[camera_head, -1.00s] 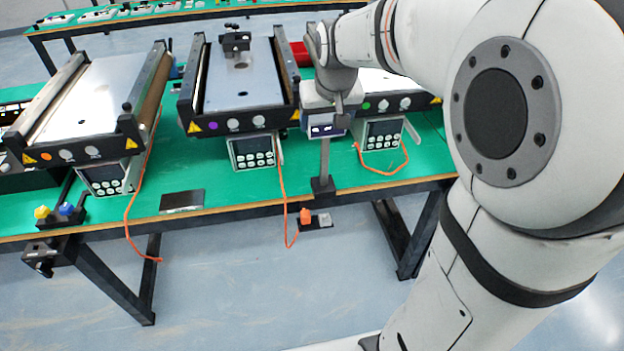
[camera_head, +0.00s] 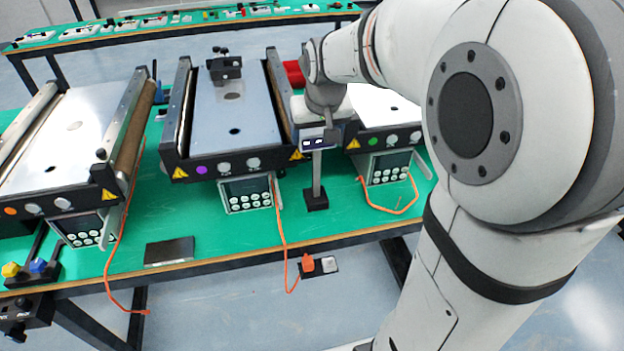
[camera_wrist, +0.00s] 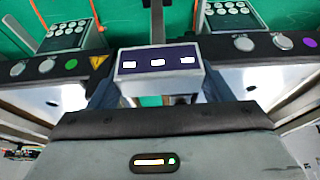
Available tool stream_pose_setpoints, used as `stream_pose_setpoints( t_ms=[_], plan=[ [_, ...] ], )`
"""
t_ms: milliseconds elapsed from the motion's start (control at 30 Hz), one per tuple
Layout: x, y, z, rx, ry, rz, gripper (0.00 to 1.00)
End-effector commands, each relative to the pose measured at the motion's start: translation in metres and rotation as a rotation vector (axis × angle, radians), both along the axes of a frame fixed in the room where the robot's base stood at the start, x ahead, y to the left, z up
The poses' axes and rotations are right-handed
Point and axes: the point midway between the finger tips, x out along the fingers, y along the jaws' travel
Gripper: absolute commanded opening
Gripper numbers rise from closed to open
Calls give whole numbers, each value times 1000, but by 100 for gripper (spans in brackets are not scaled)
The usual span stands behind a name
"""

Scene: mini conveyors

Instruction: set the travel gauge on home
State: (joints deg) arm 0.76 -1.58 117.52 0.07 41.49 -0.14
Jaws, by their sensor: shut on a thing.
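A small box with a dark display face, which appears to be the travel gauge (camera_head: 318,143), stands between the middle and right conveyors. It is on top of a grey post (camera_head: 317,175) with a black foot on the green bench. In the wrist view the gauge (camera_wrist: 158,62) shows three white marks on its dark face; I cannot read them. My gripper (camera_wrist: 159,80) is shut on the gauge, with a dark finger at each side of it. In the head view my arm comes in from the right and hides part of the gripper. I cannot tell which position is home.
The middle conveyor (camera_head: 232,115) carries a black block (camera_head: 224,67). The left conveyor (camera_head: 75,140) and right conveyor (camera_head: 378,108) flank it. Control boxes with orange cables sit at their fronts. A dark plate (camera_head: 169,251) lies near the bench's front edge. A red bin (camera_head: 294,73) is behind my gripper.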

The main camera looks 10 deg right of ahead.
Motion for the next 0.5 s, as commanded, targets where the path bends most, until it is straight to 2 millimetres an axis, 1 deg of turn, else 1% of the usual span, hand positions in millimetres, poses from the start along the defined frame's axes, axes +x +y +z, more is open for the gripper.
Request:
stream_pose_setpoints(
  t_ms=[100, 200, 300, 433, 500],
  plan=[
    [0, 1, -20, 1, 1, 1, 2],
    [0, 1, -35, 0, -1, 3, 2],
    [1, 2, -44, 0, -3, 4, 2],
    [1, 2, -53, 0, -2, 5, 2],
    [0, 3, -61, 0, 0, 6, 2]
  ],
)
